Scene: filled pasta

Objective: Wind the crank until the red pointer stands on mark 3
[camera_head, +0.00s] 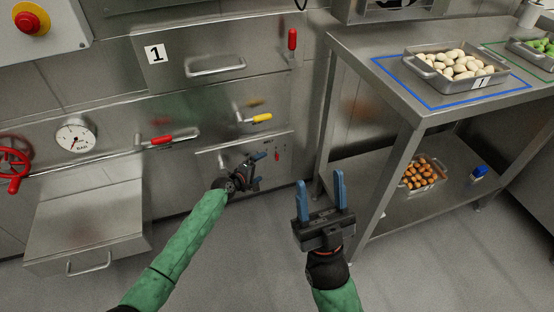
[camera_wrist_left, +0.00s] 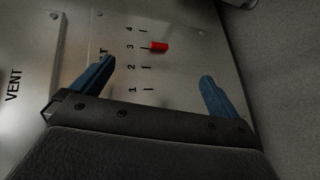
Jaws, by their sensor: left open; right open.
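The red pointer (camera_wrist_left: 158,47) is level with the tick at mark 3 on the scale plate (camera_wrist_left: 185,28) in the left wrist view. The plate is numbered 1 to 4, with 4 at the top. In the head view the pointer (camera_head: 277,155) is a small red spot on the low wall panel (camera_head: 284,170). My left gripper (camera_head: 259,170) is open in front of this panel, just left of the pointer; its fingers (camera_wrist_left: 158,72) show apart with nothing between them. I cannot make out the crank; my left gripper covers part of the panel. My right gripper (camera_head: 320,180) is open and empty, pointing up the picture.
A yellow-handled lever (camera_head: 261,118) and a red-handled lever (camera_head: 161,140) sit above the panel. A gauge (camera_head: 76,135) and a red handwheel (camera_head: 12,168) are at left. A steel table (camera_head: 404,95) with a lower shelf stands at right. The floor between is clear.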

